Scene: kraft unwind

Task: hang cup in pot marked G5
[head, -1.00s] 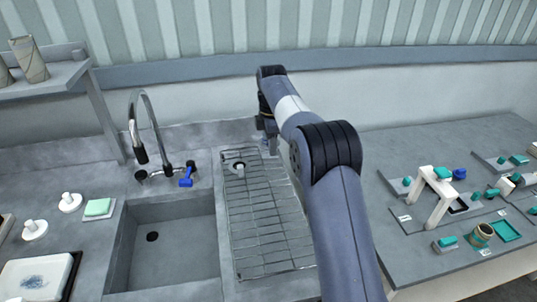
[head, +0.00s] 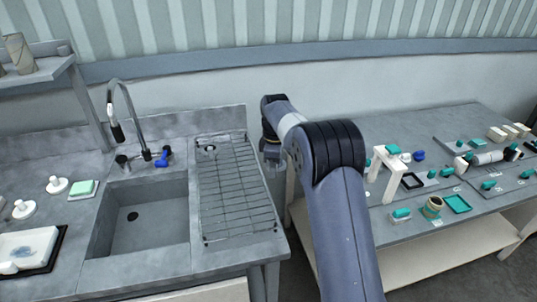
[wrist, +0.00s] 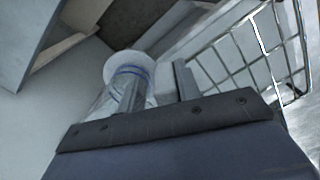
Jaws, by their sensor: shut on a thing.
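My gripper (head: 272,152) hangs past the right edge of the sink counter, in the gap before the right-hand table. In the wrist view my gripper (wrist: 158,80) is shut on the cup (wrist: 128,66), a pale cup with blue rings, seen partly behind the left finger. In the head view the cup is hardly distinguishable at my gripper. A round brownish pot (head: 432,207) stands near the front of the right-hand table. No G5 marking is legible, so I cannot tell whether this is that pot.
A wire drying rack (head: 235,190) lies beside the sink (head: 140,218), left of my gripper; its wires also show in the wrist view (wrist: 255,45). The right-hand table (head: 400,232) holds a white stand (head: 384,170), a teal tray (head: 458,203) and several small parts.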

